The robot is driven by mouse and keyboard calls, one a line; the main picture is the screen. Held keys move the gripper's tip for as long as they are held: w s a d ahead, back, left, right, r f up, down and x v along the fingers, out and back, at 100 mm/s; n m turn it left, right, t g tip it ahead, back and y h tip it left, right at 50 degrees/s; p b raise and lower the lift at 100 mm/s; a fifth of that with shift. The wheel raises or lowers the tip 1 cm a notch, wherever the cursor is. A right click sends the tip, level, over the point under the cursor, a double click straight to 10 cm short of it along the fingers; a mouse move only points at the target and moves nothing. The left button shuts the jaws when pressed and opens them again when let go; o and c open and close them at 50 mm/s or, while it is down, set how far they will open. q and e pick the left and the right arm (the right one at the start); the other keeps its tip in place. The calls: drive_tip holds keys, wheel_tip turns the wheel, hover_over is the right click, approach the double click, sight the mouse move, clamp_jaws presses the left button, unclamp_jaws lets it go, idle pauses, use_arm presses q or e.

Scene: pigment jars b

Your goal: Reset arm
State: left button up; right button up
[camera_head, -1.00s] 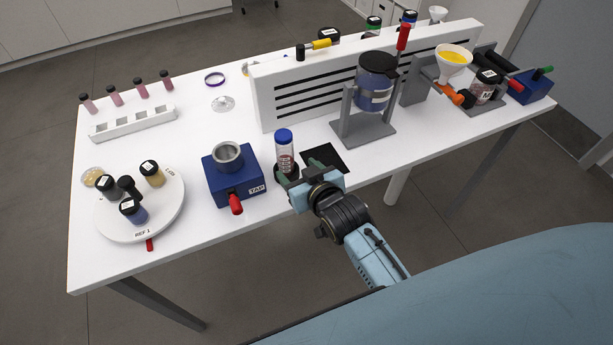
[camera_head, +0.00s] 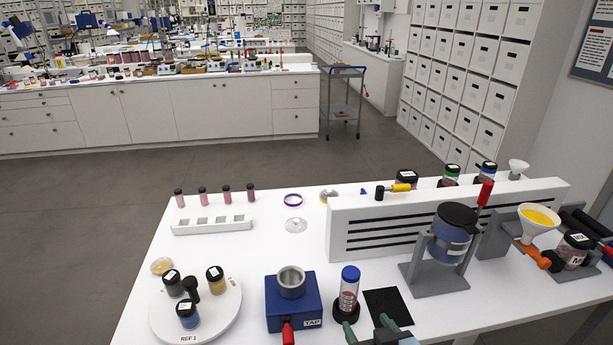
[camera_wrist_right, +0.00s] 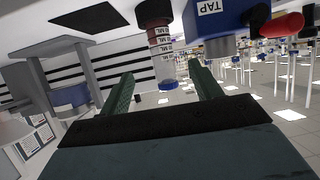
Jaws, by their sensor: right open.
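My right gripper (camera_head: 368,327) shows at the bottom edge of the head view, open, its dark green fingers apart with nothing between them. In the right wrist view the gripper (camera_wrist_right: 162,92) also shows open and empty. The tube with a blue cap (camera_head: 348,289) stands upright in its dark round base just beyond the fingers. The same tube (camera_wrist_right: 162,52) shows upside down in the wrist view, ahead of the fingertips and apart from them. My left gripper is not in view.
The blue TAP block (camera_head: 294,303) with a metal cup stands left of the tube. A black mat (camera_head: 387,306) lies to its right. A white turntable (camera_head: 222,322) holds several jars. The slotted white panel (camera_head: 345,238) and a grey stand with a jar (camera_head: 452,238) are behind and right.

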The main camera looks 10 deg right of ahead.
drive_tip(key=s+d+f+g+h, duration=0.1)
drive_tip(key=s+d+g, duration=0.3)
drive_tip(key=s, duration=0.7)
drive_tip(key=s+d+f+g, duration=0.1)
drive_tip(key=s+d+g, duration=0.1)
drive_tip(key=s+g, duration=0.6)
wheel_tip(320, 180, down, 28)
drive_tip(key=s+n+t+b, duration=0.1)
drive_tip(key=s+b, duration=0.2)
drive_tip(key=b, duration=0.2)
drive_tip(key=s+d+f+b, duration=0.1)
drive_tip(key=s+f+b, duration=0.2)
drive_tip(key=s+f, duration=0.5)
drive_tip(key=s+d+f+g+b, duration=0.1)
drive_tip(key=s+f+b, duration=0.1)
drive_tip(key=s+f, duration=0.6)
wheel_tip(320, 180, down, 6)
drive_tip(key=shift+s+d+f+b, duration=0.15)
drive_tip(key=shift+s+f+b, duration=0.05)
drive_tip(key=shift+s+b, duration=0.2)
